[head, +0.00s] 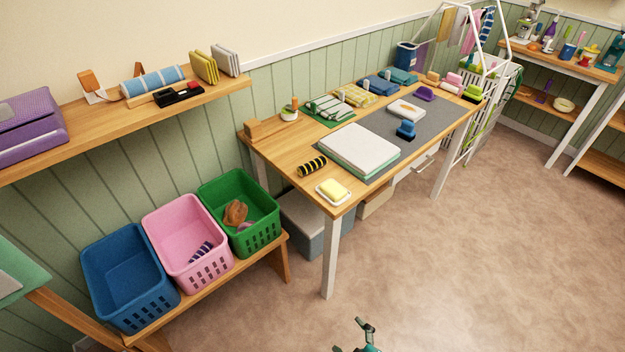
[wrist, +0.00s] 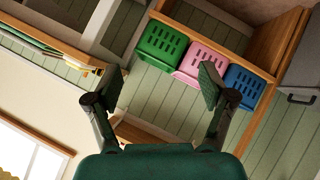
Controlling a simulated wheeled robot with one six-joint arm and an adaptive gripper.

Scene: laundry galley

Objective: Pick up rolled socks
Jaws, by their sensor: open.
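A black and yellow striped roll (head: 312,166), which looks like rolled socks, lies on the near left part of the wooden table (head: 285,148). A dark purple and white striped item (head: 201,250), perhaps also rolled socks, lies in the pink basket (head: 165,226). My gripper (head: 367,335) shows at the bottom of the head view, over the floor and well apart from both. In the wrist view my gripper (wrist: 162,82) is open with nothing between its fingers. Neither striped item can be made out in the wrist view.
A green basket (head: 265,232) with a brown item and a blue basket (head: 105,250) flank the pink one on a low bench (head: 225,272). A yellow block on a white dish (head: 333,190) and a folded white stack (head: 358,150) sit near the striped roll. The right floor is clear.

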